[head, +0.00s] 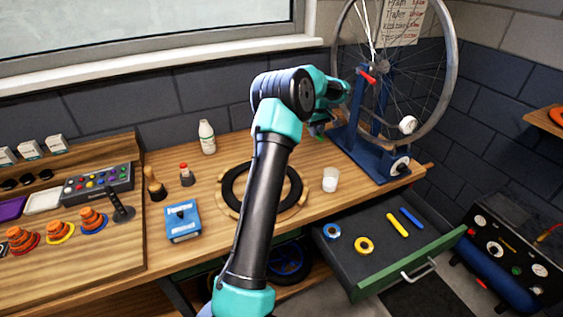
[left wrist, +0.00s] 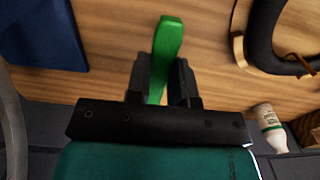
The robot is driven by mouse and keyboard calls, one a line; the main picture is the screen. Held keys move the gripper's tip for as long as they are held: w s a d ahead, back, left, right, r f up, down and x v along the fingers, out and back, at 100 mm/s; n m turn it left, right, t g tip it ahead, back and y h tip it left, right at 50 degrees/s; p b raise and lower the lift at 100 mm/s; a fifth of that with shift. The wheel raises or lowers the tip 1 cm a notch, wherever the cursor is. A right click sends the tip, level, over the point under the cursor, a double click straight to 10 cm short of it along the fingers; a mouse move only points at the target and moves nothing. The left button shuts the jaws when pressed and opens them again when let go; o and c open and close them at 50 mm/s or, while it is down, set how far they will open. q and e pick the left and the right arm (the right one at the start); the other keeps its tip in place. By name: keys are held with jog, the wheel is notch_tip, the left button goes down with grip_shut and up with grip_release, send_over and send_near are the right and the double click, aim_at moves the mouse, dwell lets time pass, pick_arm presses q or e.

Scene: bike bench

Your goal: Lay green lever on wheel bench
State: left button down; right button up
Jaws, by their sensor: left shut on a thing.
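My left gripper (head: 322,122) is above the back of the wooden wheel bench (head: 218,178), just left of the blue wheel stand. In the left wrist view, its two dark fingers (left wrist: 161,84) are shut on the green lever (left wrist: 169,36), which sticks out past the fingertips over bare wood (left wrist: 112,50). In the head view, only a small green bit of the lever (head: 316,130) shows below the gripper; the arm and gripper hide the rest. I cannot tell how far the lever is above the bench top. My right gripper is not in view.
The blue stand (head: 370,152) holds a spoked wheel (head: 452,65). A white cup (head: 331,179), a black ring (head: 232,186) and a white bottle (head: 207,138) are on the bench. The open drawer (head: 372,262) holds a yellow lever (head: 397,225), a blue lever (head: 411,218) and tape rolls.

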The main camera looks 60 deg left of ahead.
pick_arm(q)
send_over(314, 156)
jog(key=shift+f, duration=2.5)
jog(key=shift+f, duration=2.5)
jog(key=shift+f, duration=0.15)
jog(key=c, duration=1)
grip_release()
notch_tip(314, 156, up, 12)
jog(key=shift+r, duration=0.15)
